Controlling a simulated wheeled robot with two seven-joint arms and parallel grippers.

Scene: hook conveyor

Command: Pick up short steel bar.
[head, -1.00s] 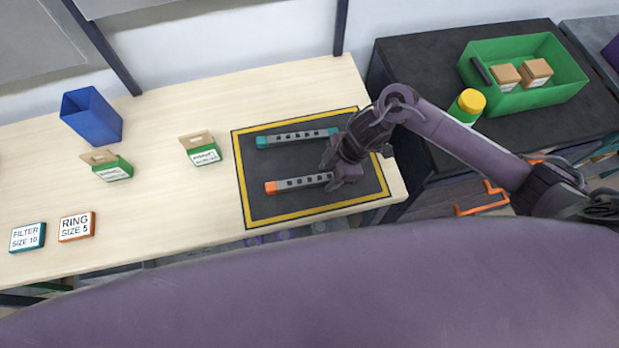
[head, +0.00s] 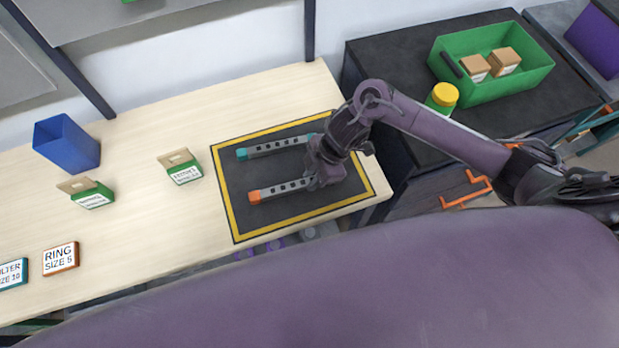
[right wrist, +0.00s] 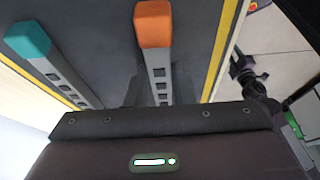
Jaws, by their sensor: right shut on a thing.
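Two grey steel bars with square holes are over the dark mat (head: 232,185). One has an orange end (head: 285,189) and the other a teal end (head: 280,147). My right gripper (head: 316,181) is shut on the orange-ended bar, which reaches out to the left of it. In the right wrist view the orange-ended bar (right wrist: 157,60) runs straight into the gripper, with the teal-ended bar (right wrist: 52,65) beside it, apart. The gripper hides the held bar's other end. Whether it is clear of the mat is hard to tell. My left gripper is out of view.
The mat has a yellow border near the table's right end. Green-and-tan boxes (head: 185,172), a blue bin (head: 67,145) and a RING SIZE 5 label block (head: 60,258) stand to the left. A green crate (head: 510,85) and a yellow-lidded jar (head: 443,97) are on the black surface at right.

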